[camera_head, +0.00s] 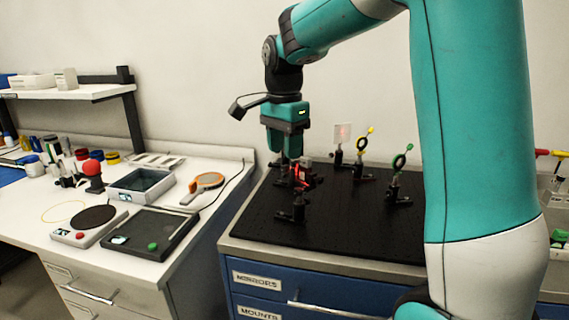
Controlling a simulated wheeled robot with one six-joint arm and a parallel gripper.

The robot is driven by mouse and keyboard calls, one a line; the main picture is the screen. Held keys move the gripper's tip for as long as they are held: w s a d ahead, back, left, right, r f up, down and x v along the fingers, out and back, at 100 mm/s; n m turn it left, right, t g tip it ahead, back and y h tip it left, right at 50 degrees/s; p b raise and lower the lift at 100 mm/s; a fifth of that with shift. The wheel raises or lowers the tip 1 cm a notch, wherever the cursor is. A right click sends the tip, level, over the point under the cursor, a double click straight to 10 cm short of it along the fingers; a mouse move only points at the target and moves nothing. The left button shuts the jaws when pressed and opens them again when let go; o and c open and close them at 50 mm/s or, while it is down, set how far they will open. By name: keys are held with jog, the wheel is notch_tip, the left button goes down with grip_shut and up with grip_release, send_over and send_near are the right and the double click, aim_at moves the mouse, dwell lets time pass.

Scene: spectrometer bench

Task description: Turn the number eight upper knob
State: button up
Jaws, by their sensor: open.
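My gripper (284,152) points down over the left back part of the black optical board (335,235). Its jaws are open, though the fingertips are small and dark here. Just below and right of it stands a dark mount with red parts (303,174). I cannot tell whether the fingers touch it. Other mounts on the board are a short black one (293,210), one with a pale plate (341,140), one with a yellow knob (362,146) and one with a green knob (400,170). No number eight and no distinct upper knob can be read.
The board lies on a blue drawer cabinet (268,278). My arm hides the board's right side. The board's front middle is clear.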

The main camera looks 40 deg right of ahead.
aim_at(285, 166)
jog(key=shift+f, duration=2)
grip_shut()
jog(key=p, duration=0.3)
jog(key=shift+r+g, duration=0.4)
jog(key=g+p, duration=0.1)
jog(key=p, duration=0.2)
jog(key=shift+w, duration=0.2)
jog(key=g+p, duration=0.1)
jog(key=p, duration=0.1)
jog(key=shift+f+g+p, duration=0.15)
jog(key=shift+g+p, duration=0.15)
jog(key=shift+p, duration=0.05)
jog(key=shift+w+f+g+p, duration=0.1)
jog(key=shift+f+g+p, duration=0.15)
jog(key=shift+g+p, duration=0.05)
